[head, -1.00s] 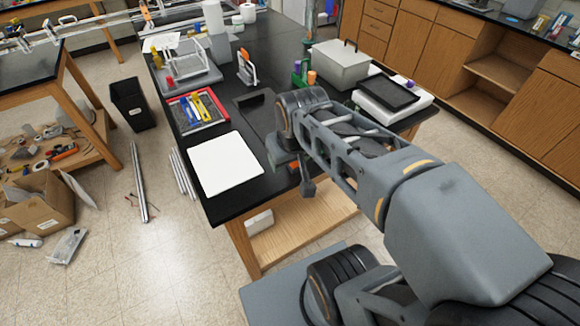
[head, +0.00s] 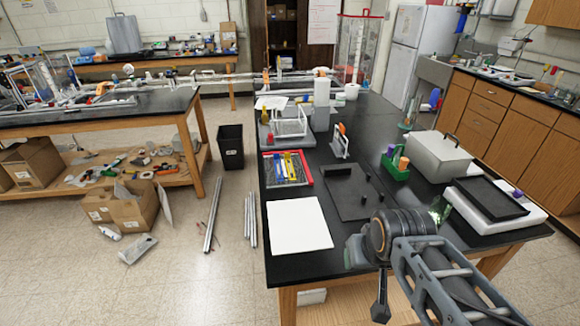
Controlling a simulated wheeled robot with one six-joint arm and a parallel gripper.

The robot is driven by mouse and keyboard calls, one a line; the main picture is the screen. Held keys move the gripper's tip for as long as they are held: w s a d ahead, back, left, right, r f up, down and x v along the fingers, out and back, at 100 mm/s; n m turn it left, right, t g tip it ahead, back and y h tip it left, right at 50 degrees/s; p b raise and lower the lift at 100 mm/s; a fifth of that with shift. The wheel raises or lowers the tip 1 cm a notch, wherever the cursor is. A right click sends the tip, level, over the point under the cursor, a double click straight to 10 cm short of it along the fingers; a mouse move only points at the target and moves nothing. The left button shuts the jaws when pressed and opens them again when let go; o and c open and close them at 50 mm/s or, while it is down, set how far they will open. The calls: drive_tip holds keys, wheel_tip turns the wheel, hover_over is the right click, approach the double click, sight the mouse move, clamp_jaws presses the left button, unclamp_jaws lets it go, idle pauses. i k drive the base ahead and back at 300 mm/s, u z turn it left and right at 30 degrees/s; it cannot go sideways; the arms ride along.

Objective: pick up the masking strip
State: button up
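I cannot single out the masking strip with certainty. A red-edged tray (head: 308,169) on the black bench holds several long pieces, among them a blue piece (head: 278,168) and a yellow piece (head: 290,167); these are too small to identify surely. The end of my arm is at the lower right, over the bench's front edge. My gripper (head: 380,300) shows only as a dark part hanging down there, in front of and to the right of the tray. Its fingers cannot be made out clearly, and no held thing is visible.
A white sheet (head: 298,226) lies in front of the tray. A dark flat plate (head: 350,196) with upright blocks is to its right. A green rack (head: 396,168), a grey lidded box (head: 439,158) and a black tray (head: 490,198) stand farther right. Metal bars (head: 213,215) lie on the floor left.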

sight(278, 168)
drive_tip(key=u, duration=0.25)
drive_tip(key=k, duration=0.35)
drive_tip(key=u, duration=1)
drive_tip(key=k, duration=0.95)
drive_tip(key=u, duration=0.7)
drive_tip(key=i, duration=2.15)
drive_tip(key=z, duration=0.65)
drive_tip(key=i, duration=2.1)
drive_tip(key=z, duration=2.1)
drive_tip(key=i, duration=1.1)
drive_tip(key=z, duration=1)
